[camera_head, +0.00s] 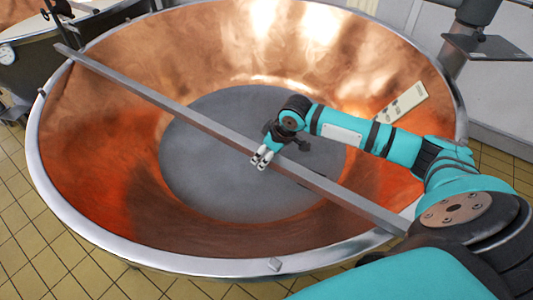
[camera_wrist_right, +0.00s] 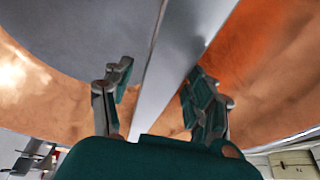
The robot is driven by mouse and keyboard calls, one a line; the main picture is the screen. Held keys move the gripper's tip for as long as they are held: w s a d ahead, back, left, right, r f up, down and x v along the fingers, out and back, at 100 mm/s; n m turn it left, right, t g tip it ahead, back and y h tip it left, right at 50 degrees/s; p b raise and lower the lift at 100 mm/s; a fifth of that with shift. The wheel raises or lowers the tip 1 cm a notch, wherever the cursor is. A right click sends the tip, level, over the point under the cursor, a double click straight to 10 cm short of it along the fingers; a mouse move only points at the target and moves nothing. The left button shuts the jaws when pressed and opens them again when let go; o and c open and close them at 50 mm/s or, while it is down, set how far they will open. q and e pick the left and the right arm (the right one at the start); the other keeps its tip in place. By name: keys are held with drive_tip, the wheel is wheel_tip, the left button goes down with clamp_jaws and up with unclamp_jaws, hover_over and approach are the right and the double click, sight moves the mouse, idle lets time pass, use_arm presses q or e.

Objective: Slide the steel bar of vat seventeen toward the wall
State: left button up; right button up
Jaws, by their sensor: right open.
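The steel bar (camera_head: 150,96) lies across the open top of the round copper vat (camera_head: 100,130), from the upper left rim to the lower right rim. My right gripper (camera_head: 261,159) is at the middle of the bar, reaching in from the right. In the right wrist view my right gripper (camera_wrist_right: 158,90) is open, with one finger on each side of the bar (camera_wrist_right: 185,45). Whether a finger touches the bar cannot be told. No vat number is readable. My left gripper is not in view.
A pale plate (camera_head: 402,102) with dark marks shows at the vat's right inner side. Another vat (camera_head: 30,25) with a gauge stands at the upper left. Yellow floor tiles (camera_head: 30,235) are clear at the lower left.

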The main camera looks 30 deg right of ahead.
clamp_jaws()
idle(0.4)
